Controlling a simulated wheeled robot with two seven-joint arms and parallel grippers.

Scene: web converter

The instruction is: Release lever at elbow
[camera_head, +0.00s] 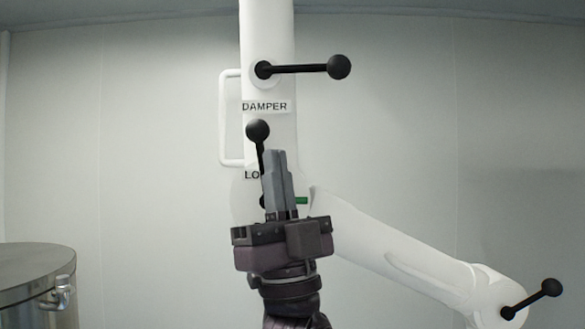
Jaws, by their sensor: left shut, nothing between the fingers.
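A white pipe arm runs down to a rounded elbow (242,200), then slants to a lower right joint (482,290). At the elbow, a black lever with a ball knob (257,131) stands nearly upright by a label starting "LO", the rest hidden. A green mark (301,200) shows at the right. My left gripper (273,156) points up, its fingers shut and empty, in front of this lever's lower part. I cannot tell whether they touch it. Another black ball-knobbed lever (530,299) slants up to the right at the lower right joint. My right gripper is not in view.
A third black lever (300,69) lies horizontal above the "DAMPER" label (264,107). A white handle (223,118) is on the pipe's left side. A metal drum (35,285) stands at lower left. The space between drum and pipe looks clear.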

